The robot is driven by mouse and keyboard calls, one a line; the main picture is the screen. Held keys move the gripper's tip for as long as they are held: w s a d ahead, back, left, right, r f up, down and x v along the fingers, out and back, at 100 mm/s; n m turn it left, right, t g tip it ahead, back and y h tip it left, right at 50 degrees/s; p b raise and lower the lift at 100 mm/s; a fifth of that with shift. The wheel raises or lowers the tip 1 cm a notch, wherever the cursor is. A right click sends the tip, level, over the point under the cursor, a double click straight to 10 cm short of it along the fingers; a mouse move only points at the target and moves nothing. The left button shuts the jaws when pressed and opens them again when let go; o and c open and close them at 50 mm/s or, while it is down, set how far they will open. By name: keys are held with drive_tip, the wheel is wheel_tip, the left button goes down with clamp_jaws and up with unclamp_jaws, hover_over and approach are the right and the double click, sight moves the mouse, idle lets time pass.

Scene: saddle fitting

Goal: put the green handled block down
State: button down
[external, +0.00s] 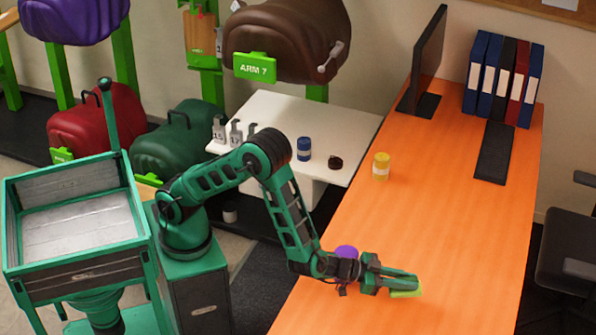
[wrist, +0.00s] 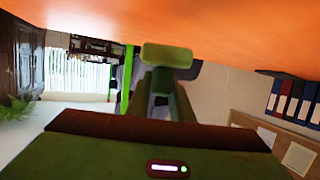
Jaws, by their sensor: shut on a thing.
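The green handled block (external: 406,293) is a light green piece at the tip of my gripper (external: 402,282), over the near part of the orange desk (external: 450,200). My gripper is shut on it, with the arm reaching out low from the left. In the wrist view the pale green block (wrist: 167,55) sits at the ends of my green fingers (wrist: 162,84), against the orange desk surface (wrist: 215,25). Its handle is mostly hidden between the fingers. I cannot tell whether the block touches the desk or hangs just above it.
A purple round thing (external: 346,252) lies close behind my wrist, partly hidden. A yellow jar (external: 381,166) stands further back on the desk. A monitor (external: 426,62), a keyboard (external: 495,152) and several binders (external: 504,78) are at the far end. The desk around the block is clear.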

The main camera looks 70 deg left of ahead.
drive_tip(key=shift+f, duration=2.6)
drive_tip(key=shift+f, duration=0.15)
drive_tip(key=c, duration=1.6)
unclamp_jaws()
drive_tip(key=shift+o, duration=0.2)
drive_tip(key=shift+s, duration=0.15)
drive_tip(key=v, duration=1.2)
drive_tip(key=shift+d, duration=0.1)
